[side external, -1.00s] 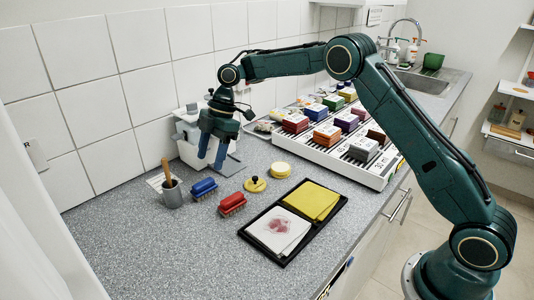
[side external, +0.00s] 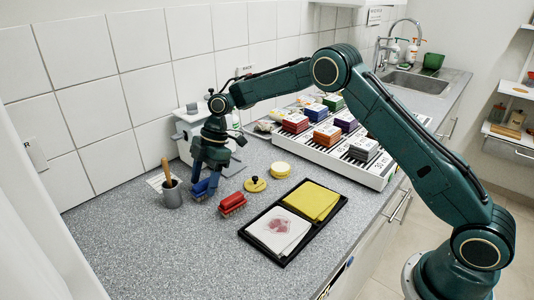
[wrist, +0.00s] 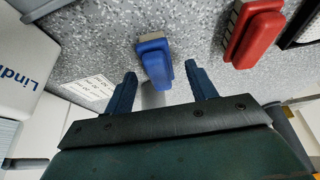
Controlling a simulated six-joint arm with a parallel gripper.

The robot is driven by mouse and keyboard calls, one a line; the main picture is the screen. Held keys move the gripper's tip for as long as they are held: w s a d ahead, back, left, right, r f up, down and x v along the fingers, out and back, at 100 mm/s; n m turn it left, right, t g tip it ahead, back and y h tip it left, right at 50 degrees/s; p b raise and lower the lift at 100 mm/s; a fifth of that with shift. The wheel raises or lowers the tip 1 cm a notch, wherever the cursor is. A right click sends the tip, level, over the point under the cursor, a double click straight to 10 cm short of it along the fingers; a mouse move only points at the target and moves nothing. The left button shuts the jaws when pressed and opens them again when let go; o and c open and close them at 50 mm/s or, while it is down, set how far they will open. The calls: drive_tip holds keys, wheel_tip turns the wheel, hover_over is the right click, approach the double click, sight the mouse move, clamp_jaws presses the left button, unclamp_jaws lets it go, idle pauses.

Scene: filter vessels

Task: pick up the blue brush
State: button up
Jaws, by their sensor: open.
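The blue brush (wrist: 154,60) lies on the grey speckled counter, bristles down as far as I can see. In the wrist view it shows just ahead of and between my two open fingers. My gripper (wrist: 160,82) is open and empty. In the side view my gripper (side external: 206,188) points down right over the blue brush, and its blue fingers cover most of it. I cannot tell in that view whether the fingers touch the brush.
A red brush (side external: 232,203) lies close to the right. A grey cup (side external: 172,194) with a wooden handle stands to the left. A yellow lidded disc (side external: 255,184), a black tray (side external: 292,254) and a white rack (side external: 372,173) are further right. The front left counter is clear.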

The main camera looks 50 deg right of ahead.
drive_tip(key=shift+a+f, duration=0.2)
drive_tip(key=shift+f, duration=0.25)
drive_tip(key=shift+c, duration=0.5)
drive_tip(key=c, duration=1)
